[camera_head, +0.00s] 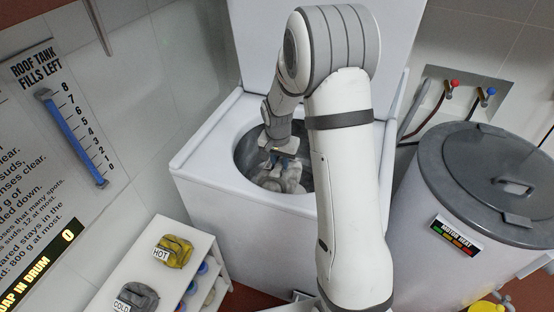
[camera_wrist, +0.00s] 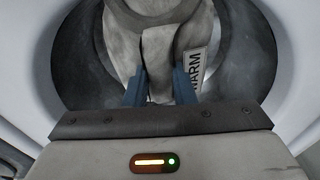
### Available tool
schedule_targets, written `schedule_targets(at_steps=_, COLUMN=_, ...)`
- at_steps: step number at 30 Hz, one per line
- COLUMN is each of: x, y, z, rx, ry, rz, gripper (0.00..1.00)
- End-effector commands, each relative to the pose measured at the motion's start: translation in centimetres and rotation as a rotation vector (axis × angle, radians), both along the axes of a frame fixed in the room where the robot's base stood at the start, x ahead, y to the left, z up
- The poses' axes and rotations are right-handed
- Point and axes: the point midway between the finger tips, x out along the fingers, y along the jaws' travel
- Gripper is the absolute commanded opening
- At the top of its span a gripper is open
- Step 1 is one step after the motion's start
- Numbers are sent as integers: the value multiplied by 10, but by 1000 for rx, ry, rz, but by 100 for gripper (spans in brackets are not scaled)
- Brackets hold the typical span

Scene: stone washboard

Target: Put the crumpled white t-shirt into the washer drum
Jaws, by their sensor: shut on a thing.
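The white t-shirt (camera_head: 288,179) is a crumpled greyish-white cloth in the mouth of the open top-loading washer (camera_head: 207,150). In the wrist view the t-shirt (camera_wrist: 150,48) hangs between my blue fingers, with a tag reading WARM on its right side. My gripper (camera_head: 277,160) points down into the drum opening and is shut on the cloth; the fingers also show in the wrist view (camera_wrist: 160,88). The dark metal drum (camera_wrist: 82,65) surrounds the cloth. The lower part of the t-shirt is hidden, so I cannot tell whether it touches the drum floor.
The washer lid (camera_head: 245,45) stands raised behind. A white shelf (camera_head: 130,240) at lower left bears a yellow bundle marked HOT (camera_head: 174,252) and a grey bundle marked COLD (camera_head: 136,299). A grey-lidded tub (camera_head: 480,165) stands at right. My arm covers the washer's right side.

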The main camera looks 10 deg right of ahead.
Motion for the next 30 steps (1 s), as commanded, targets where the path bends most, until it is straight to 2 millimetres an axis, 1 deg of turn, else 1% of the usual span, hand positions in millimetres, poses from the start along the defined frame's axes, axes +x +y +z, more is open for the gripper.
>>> schedule_targets(at_steps=5, x=0, y=0, z=0, rx=0, ry=0, rz=-1, gripper=0)
schedule_targets(at_steps=6, x=0, y=0, z=0, rx=0, ry=0, rz=-1, gripper=26)
schedule_targets(at_steps=14, x=0, y=-1, z=0, rx=0, ry=0, rz=-1, gripper=48)
schedule_targets(at_steps=20, x=0, y=-1, z=0, rx=1, ry=1, rz=-1, gripper=48)
schedule_targets(at_steps=23, x=0, y=-1, z=3, rx=0, ry=0, rz=-2, gripper=48)
schedule_targets(at_steps=26, x=0, y=0, z=15, rx=0, ry=-4, rz=-2, gripper=48)
schedule_targets(at_steps=30, x=-2, y=2, z=39, rx=0, ry=-5, rz=-1, gripper=48)
